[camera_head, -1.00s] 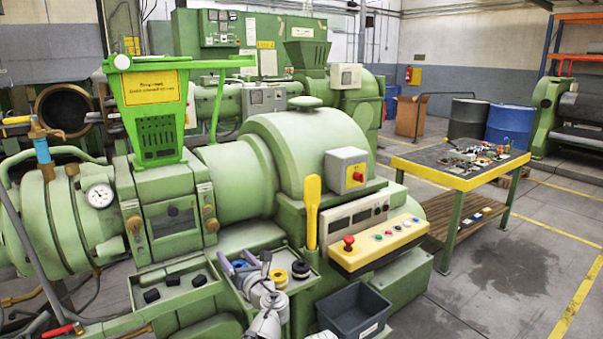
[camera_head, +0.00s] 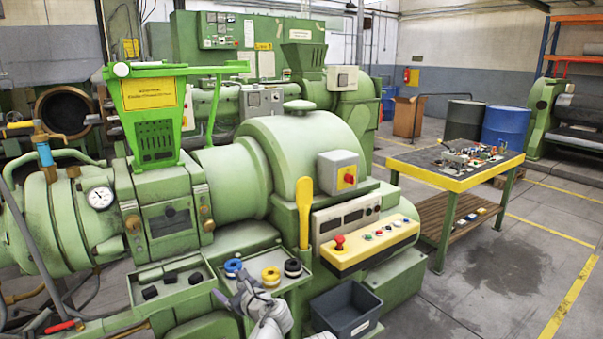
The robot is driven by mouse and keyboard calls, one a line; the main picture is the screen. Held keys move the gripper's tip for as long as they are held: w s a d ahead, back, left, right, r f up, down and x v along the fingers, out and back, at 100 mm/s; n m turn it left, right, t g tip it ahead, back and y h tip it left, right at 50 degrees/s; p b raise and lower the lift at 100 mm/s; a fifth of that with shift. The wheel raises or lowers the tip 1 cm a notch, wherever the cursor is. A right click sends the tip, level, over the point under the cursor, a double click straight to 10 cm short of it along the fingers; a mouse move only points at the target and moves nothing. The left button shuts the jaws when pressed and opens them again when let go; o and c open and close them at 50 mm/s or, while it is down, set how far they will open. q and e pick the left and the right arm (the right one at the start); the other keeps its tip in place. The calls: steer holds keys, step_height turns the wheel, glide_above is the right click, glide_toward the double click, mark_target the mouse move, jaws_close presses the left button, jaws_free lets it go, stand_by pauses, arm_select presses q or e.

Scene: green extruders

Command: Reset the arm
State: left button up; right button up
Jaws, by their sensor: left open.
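My left gripper (camera_head: 234,289) is open and empty at the lower middle, just in front of a small green tray (camera_head: 300,282). My left arm comes in from the bottom edge behind it. On the tray lie a blue ring (camera_head: 233,268), a yellow ring (camera_head: 270,276) and a dark ring (camera_head: 293,267) in a row. The gripper is near the blue and yellow rings and appears apart from them.
The green extruder (camera_head: 300,165) fills the middle. A yellow lever (camera_head: 304,210) stands beside a control panel (camera_head: 365,245) with a red button. A dark bin (camera_head: 346,310) sits to the right of the gripper. A yellow-edged table (camera_head: 455,182) with parts stands farther right.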

arm_select(q)
steer(key=s+d+f+n+g+h+p, duration=0.3)
steer(key=s+d+f+n+g+h, duration=0.1)
steer(key=s+n, duration=0.6)
steer(key=s+d+f+n+g+h+p, duration=0.3)
steer(key=s+d+n+g, duration=0.4)
steer(key=s, duration=0.8)
step_height(320, 180, down, 2)
steer(key=d+n+h, duration=0.1)
steer(key=d+n, duration=0.1)
steer(key=n, duration=0.1)
steer(key=shift+d+n+g+h+p, duration=0.2)
steer(key=shift+n+g+h+p, duration=0.1)
steer(key=shift+n+p, duration=0.1)
steer(key=shift+f, duration=0.1)
